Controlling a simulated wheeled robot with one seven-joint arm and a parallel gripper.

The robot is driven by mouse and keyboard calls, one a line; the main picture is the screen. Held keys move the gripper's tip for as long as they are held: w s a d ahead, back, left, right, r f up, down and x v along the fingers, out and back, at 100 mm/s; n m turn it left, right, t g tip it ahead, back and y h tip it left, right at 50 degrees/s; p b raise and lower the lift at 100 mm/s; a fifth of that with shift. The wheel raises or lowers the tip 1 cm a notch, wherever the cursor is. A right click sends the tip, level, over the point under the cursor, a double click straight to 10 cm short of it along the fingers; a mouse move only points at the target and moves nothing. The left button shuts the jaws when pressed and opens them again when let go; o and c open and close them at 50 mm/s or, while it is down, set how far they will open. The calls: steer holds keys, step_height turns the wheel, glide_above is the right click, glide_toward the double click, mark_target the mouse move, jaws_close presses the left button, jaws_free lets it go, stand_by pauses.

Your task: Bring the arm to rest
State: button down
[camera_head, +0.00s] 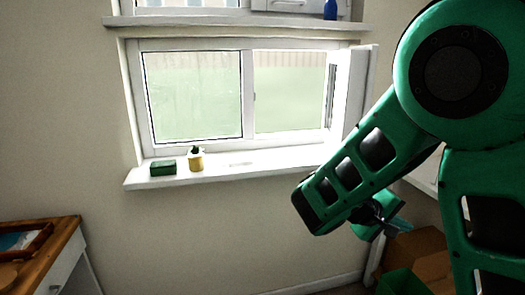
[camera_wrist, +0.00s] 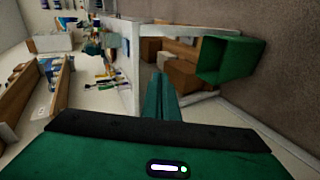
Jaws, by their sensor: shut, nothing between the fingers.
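My gripper (camera_wrist: 159,78) shows in the wrist view as two teal fingers lying together, with nothing between them. In the head view my green arm fills the right side, bent, and my gripper (camera_head: 398,222) is partly hidden behind the forearm. The gripper is in the air in front of the lower right corner of the room and touches nothing that I can see.
A green box (camera_head: 163,168) and a yellow pot (camera_head: 196,160) stand on the window sill (camera_head: 220,176). A wooden desk (camera_head: 66,232) is at lower left. Cardboard boxes (camera_wrist: 180,78) and a green bin (camera_wrist: 228,60) lie beyond my gripper. The wall below the sill is clear.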

steer(key=s+d+f+m+g+y, duration=0.2)
steer(key=s+d+m+y, duration=0.15)
steer(key=s, duration=0.35)
steer(key=s+d+f+m+g+y, duration=0.2)
steer(key=s+d+y, duration=0.15)
steer(key=s, duration=0.35)
steer(key=s+a+r+m+y, duration=0.1)
steer(key=s+y, duration=0.1)
steer(key=s, duration=0.4)
steer(key=s+a+r+m+y, duration=0.2)
steer(key=s, duration=0.5)
steer(key=shift+s+a+y, duration=0.15)
steer(key=shift+s+y, duration=0.1)
steer(key=shift+y, duration=0.05)
